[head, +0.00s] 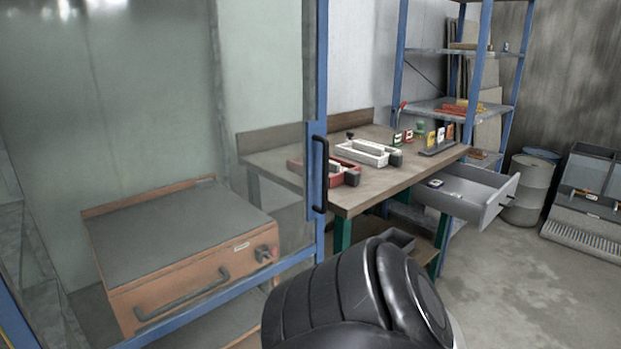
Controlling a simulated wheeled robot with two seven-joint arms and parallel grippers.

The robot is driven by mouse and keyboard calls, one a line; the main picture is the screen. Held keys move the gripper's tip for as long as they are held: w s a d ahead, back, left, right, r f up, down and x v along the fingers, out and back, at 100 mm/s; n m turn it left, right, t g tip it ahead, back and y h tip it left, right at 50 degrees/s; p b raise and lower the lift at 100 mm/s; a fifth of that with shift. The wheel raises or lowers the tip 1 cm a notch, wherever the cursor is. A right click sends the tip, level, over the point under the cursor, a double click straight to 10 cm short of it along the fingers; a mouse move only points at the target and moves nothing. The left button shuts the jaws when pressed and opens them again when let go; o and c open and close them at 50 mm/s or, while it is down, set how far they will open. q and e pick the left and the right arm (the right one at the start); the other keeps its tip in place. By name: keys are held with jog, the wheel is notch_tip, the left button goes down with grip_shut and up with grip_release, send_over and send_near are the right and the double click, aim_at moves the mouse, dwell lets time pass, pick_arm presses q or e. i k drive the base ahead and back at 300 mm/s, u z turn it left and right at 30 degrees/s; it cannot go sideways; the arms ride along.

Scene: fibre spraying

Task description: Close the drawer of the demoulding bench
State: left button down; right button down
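The demoulding bench (395,185) has a brown wooden top and green legs. It stands right of centre in the head view, partly behind a blue-framed glass panel. Its grey drawer (487,213) is pulled out toward the right and stands open. A small dark item with a pale label (435,183) lies in the drawer. A black handle shows on the drawer's front. A dark rounded part of my own body fills the bottom centre and hides part of the floor and the bench's lower front. Neither of my grippers is in view.
An orange cabinet (205,285) is behind the glass. A blue shelf rack (478,60), a grey drum (532,188) and a grey bin unit (590,205) stand behind. Floor at right is clear.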

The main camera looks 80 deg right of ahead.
aim_at(484, 193)
jog(key=z, duration=3.5)
jog(key=k, duration=0.8)
jog(key=z, duration=1.4)
jog(key=i, duration=2.1)
jog(key=u, duration=1.1)
jog(key=i, duration=1.05)
jog(key=u, duration=1.25)
jog(key=i, duration=0.55)
